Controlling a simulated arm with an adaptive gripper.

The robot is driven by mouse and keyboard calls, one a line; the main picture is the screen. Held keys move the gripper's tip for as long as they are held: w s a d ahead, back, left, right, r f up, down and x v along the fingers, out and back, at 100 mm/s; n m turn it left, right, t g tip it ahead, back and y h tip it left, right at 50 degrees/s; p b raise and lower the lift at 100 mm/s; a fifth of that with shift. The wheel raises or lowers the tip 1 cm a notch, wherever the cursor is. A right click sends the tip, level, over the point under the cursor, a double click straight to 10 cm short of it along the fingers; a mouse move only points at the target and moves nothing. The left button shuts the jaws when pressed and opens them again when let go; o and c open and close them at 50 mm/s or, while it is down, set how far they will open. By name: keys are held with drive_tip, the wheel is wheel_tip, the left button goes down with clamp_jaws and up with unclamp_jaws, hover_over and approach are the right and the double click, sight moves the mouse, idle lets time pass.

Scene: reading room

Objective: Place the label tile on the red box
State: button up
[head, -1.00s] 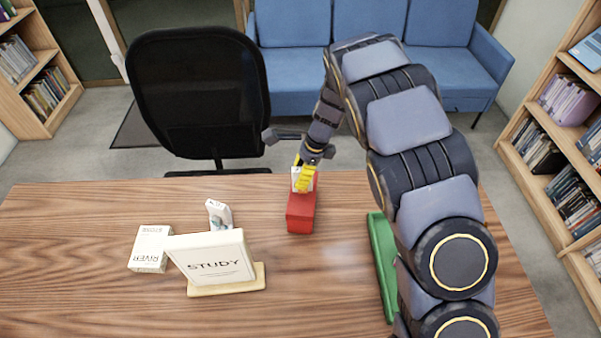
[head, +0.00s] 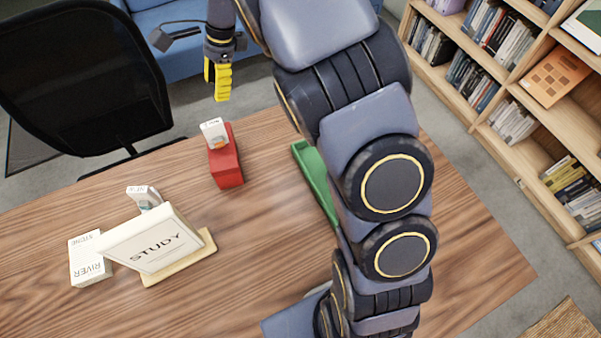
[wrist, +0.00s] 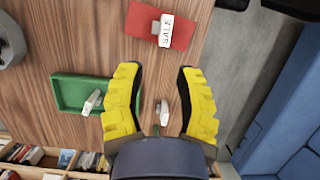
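The red box (head: 228,170) stands on the wooden table in the head view. A white label tile (head: 212,128) stands on its far end, with a small orange patch by its foot. In the wrist view the tile (wrist: 166,31) reads "SALE" and rests on the red box (wrist: 140,20). My gripper (head: 217,88) is above and beyond the box, clear of the tile. In the wrist view its yellow fingers (wrist: 160,95) are apart, with nothing held. A small pale object (wrist: 162,112) shows between them, farther away.
A green tray (head: 318,185) is partly hidden by my arm; a pale piece (wrist: 92,102) lies in it. A STUDY sign (head: 152,241), a RIVER STONE box (head: 88,262) and a small white piece (head: 143,196) stand at left. A black chair (head: 85,80) stands beyond the table.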

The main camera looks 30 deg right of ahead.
drive_tip(key=s+d+r+n+h, duration=0.1)
drive_tip(key=s+n, duration=0.7)
drive_tip(key=s, duration=0.8)
drive_tip(key=s+d+r+n+g+h, duration=0.1)
drive_tip(key=s+d+r+n+h, duration=0.1)
drive_tip(key=s+r+n, duration=0.3)
drive_tip(key=s+d+n, duration=0.1)
drive_tip(key=s+n, duration=0.3)
drive_tip(key=s, duration=0.7)
drive_tip(key=shift+r+n+g+h, duration=0.15)
drive_tip(key=shift+n+g+h, duration=0.15)
drive_tip(key=shift+s, duration=0.1)
